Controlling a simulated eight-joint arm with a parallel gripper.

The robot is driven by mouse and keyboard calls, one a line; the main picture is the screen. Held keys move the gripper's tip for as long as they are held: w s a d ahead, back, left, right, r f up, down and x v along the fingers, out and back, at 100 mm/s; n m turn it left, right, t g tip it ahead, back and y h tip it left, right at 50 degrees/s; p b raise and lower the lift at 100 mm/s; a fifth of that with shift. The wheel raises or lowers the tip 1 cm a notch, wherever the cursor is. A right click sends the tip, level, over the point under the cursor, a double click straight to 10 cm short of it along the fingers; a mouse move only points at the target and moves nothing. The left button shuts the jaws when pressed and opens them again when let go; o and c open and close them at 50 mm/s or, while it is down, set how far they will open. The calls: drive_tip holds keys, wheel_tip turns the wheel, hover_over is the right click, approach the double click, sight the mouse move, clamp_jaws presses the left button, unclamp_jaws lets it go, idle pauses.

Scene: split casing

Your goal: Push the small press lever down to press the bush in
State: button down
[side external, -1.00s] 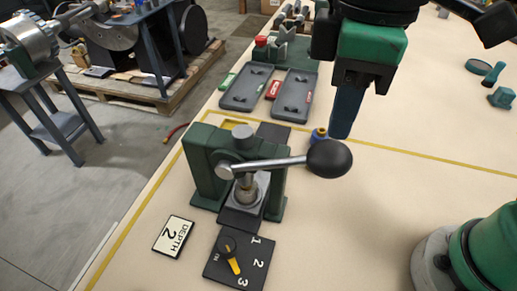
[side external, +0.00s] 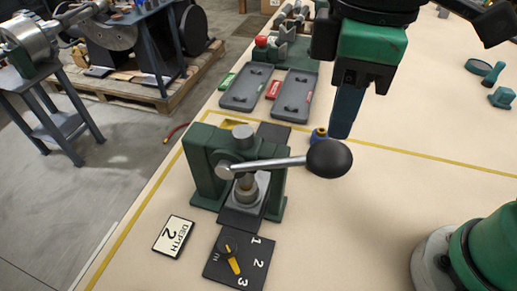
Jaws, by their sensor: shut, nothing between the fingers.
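The small press (side external: 205,165) is a green frame standing on the bench. Its lever (side external: 275,163) is a silver rod reaching right, nearly level, to a black ball knob (side external: 329,158). Under the ram, a round grey piece (side external: 250,190), perhaps the bush in its seat, is partly hidden by the ram and lever. My gripper (side external: 341,134) has dark blue fingers, shut and empty, pointing down. Its tips appear just above the ball knob in the picture; I cannot tell whether they touch it.
A dial plate (side external: 250,277) numbered 1 to 3 and a "DEPTH 2" card (side external: 174,236) lie in front of the press. The bench right of the lever is mostly clear.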

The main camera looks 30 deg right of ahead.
sight(344, 171)
drive_tip(key=shift+f, duration=0.1)
idle(0.4)
drive_tip(key=shift+f, duration=1)
drive_tip(key=shift+f, duration=0.3)
drive_tip(key=shift+s+d+f, duration=0.2)
drive_tip(key=shift+d+f, duration=0.05)
drive_tip(key=shift+f, duration=0.55)
drive_tip(key=shift+s+d+f, duration=0.2)
drive_tip(key=shift+s+f, duration=0.05)
drive_tip(key=shift+f, duration=0.55)
drive_tip(key=shift+s+d+f, duration=0.2)
drive_tip(key=shift+d+f, duration=0.05)
drive_tip(key=shift+f, duration=0.55)
idle(3.8)
